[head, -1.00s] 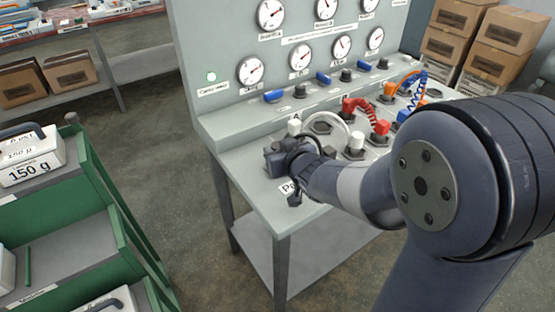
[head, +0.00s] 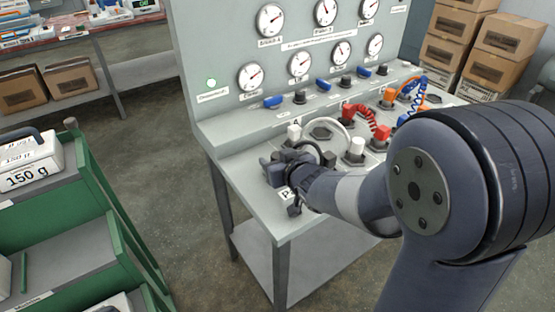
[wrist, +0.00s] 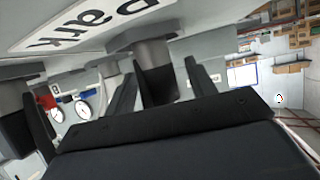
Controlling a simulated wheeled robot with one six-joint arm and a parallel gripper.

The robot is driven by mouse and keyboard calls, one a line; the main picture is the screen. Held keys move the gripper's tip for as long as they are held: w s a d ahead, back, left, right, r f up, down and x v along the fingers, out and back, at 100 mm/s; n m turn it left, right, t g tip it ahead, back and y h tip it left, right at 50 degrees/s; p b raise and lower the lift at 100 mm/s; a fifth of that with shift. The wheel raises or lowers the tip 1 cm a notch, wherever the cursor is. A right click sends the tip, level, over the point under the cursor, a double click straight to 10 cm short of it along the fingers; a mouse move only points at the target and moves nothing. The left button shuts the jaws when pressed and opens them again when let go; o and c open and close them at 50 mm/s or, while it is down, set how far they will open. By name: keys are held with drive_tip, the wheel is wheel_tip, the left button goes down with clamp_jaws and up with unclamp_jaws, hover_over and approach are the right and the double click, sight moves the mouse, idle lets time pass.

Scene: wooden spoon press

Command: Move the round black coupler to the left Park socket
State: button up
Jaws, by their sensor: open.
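The round black coupler (wrist: 158,86) shows in the wrist view between the two fingers, at the end of a grey round post beside the "Park" label (wrist: 78,26). The wrist picture is tilted, with the bench top along its upper part. My gripper (wrist: 163,85) is open, with one finger on each side of the coupler; I cannot tell whether they touch it. In the head view my gripper (head: 275,172) is at the bench's front left corner, over the partly hidden Park label (head: 285,194). It hides most of the coupler and socket there.
White plugs joined by a white hose (head: 343,129) stand close right of my gripper. Red (head: 371,117) and blue (head: 418,92) coiled hoses lie beyond. The gauge panel (head: 300,65) rises behind. A green cart (head: 85,235) stands left, with open floor between.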

drive_tip(key=shift+s+d+r, duration=0.15)
drive_tip(key=shift+s+r, duration=0.05)
drive_tip(key=shift+r, duration=0.15)
drive_tip(key=p+v, duration=0.3)
drive_tip(key=v, duration=0.7)
drive_tip(key=shift+s+d+r+p, duration=0.1)
drive_tip(key=shift+p, duration=0.25)
drive_tip(key=shift+s+d+r, duration=0.1)
drive_tip(key=shift+s+d, duration=0.1)
drive_tip(key=shift+s, duration=0.35)
drive_tip(key=b+x, duration=0.4)
drive_tip(key=x, duration=0.8)
drive_tip(key=shift+w+a+f, duration=0.1)
drive_tip(key=shift+f, duration=0.15)
drive_tip(key=shift+r+p, duration=0.45)
drive_tip(key=shift+r, duration=0.5)
